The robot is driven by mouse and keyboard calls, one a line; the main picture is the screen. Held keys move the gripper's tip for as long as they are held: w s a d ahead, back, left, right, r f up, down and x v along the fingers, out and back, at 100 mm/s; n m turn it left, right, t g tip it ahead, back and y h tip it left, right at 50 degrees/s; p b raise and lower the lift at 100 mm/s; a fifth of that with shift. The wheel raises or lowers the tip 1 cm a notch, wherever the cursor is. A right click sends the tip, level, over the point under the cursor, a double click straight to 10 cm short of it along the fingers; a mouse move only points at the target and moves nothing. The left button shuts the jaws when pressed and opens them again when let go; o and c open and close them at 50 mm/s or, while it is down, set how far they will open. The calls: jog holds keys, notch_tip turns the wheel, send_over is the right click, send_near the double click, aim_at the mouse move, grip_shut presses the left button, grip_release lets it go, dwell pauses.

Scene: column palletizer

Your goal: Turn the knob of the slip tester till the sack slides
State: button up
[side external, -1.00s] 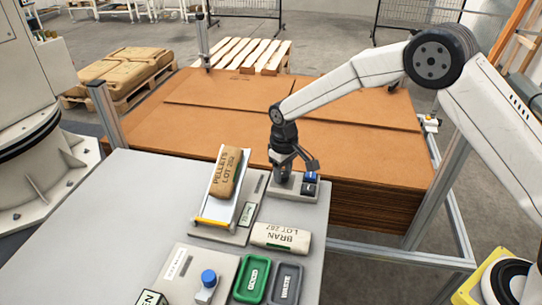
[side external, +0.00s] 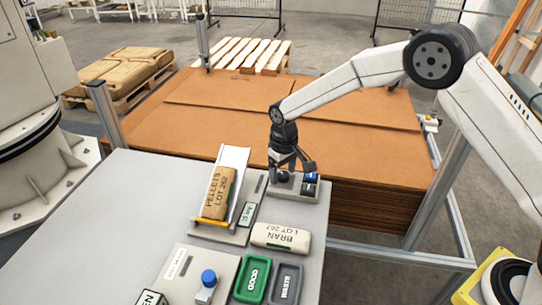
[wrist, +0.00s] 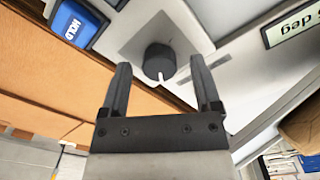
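The slip tester's ramp (side external: 236,160) is tilted. The brown sack labelled PELLETS LOT 262 (side external: 218,193) lies at its lower end, against the yellow stop bar (side external: 212,222). The dark knob (wrist: 159,62) sits on a light plate, its white pointer mark showing in the wrist view. My gripper (side external: 291,172) is over the knob plate. In the wrist view my gripper (wrist: 161,65) is open, with the knob between its fingertips and a gap on each side. A small degree display (wrist: 292,24) stands beside the plate; its number is not fully readable.
A blue HOLD button (wrist: 75,25) is close to the knob. A pale BRAN LOT 267 sack (side external: 281,237) lies in front of it. A green GOOD tray (side external: 252,279) and grey WASTE tray (side external: 286,284) are near the table front. The table's left part is clear.

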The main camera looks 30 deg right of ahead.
aim_at(283, 174)
jog(key=shift+r, duration=3.9)
jog(key=shift+s+d+r, duration=0.1)
jog(key=shift+s+d, duration=0.05)
jog(key=shift+d, duration=0.05)
jog(key=s+d+m+t, duration=0.1)
jog(key=s+d, duration=0.4)
jog(key=s, duration=0.7)
jog(key=s+d+m+t, duration=0.1)
jog(key=s+d, duration=0.5)
jog(key=s, duration=0.6)
jog(key=shift+s+t, duration=0.2)
jog(key=shift+t, duration=0.1)
